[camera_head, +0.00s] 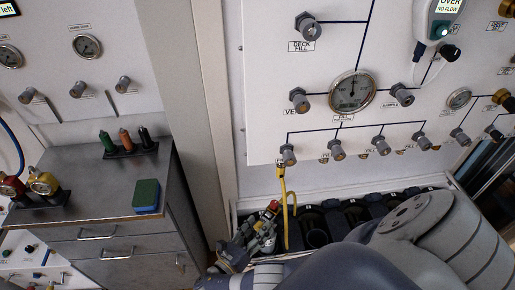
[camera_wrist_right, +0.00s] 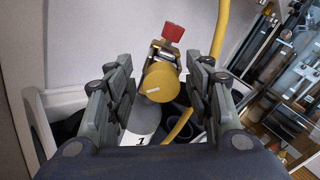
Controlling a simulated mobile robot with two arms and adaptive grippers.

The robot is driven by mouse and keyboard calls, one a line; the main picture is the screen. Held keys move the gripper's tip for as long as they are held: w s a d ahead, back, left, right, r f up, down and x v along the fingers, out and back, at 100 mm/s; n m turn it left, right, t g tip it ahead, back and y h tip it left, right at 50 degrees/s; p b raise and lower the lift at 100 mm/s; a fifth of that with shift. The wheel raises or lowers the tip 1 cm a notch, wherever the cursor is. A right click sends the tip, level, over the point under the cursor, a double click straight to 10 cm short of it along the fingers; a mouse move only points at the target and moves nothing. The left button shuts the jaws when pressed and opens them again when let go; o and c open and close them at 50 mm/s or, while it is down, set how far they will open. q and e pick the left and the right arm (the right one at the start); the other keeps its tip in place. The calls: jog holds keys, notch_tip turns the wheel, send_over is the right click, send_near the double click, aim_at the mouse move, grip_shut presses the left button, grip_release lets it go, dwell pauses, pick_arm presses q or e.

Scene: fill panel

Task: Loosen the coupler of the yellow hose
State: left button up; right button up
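The yellow hose (camera_head: 281,182) hangs from a fitting at the bottom left of the white panel and bends down into the rack below. In the right wrist view, the hose (camera_wrist_right: 220,28) runs behind the right finger. Its coupler shows as a round yellow part (camera_wrist_right: 160,82) with a metal clamp and a red knob (camera_wrist_right: 173,32); the red knob also shows in the head view (camera_head: 273,206). My right gripper (camera_wrist_right: 161,75) is open, with one finger on each side of the coupler and visible gaps to both. My left gripper is not in view.
A grey cylinder marked 1 (camera_wrist_right: 142,137) stands below the coupler. Dark cylinders (camera_head: 317,236) fill the rack under the panel (camera_head: 270,100). A steel cabinet (camera_head: 95,185) with a green-blue sponge (camera_head: 147,196) stands at left.

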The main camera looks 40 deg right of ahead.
aim_at(257, 226)
jog(key=shift+r, duration=5)
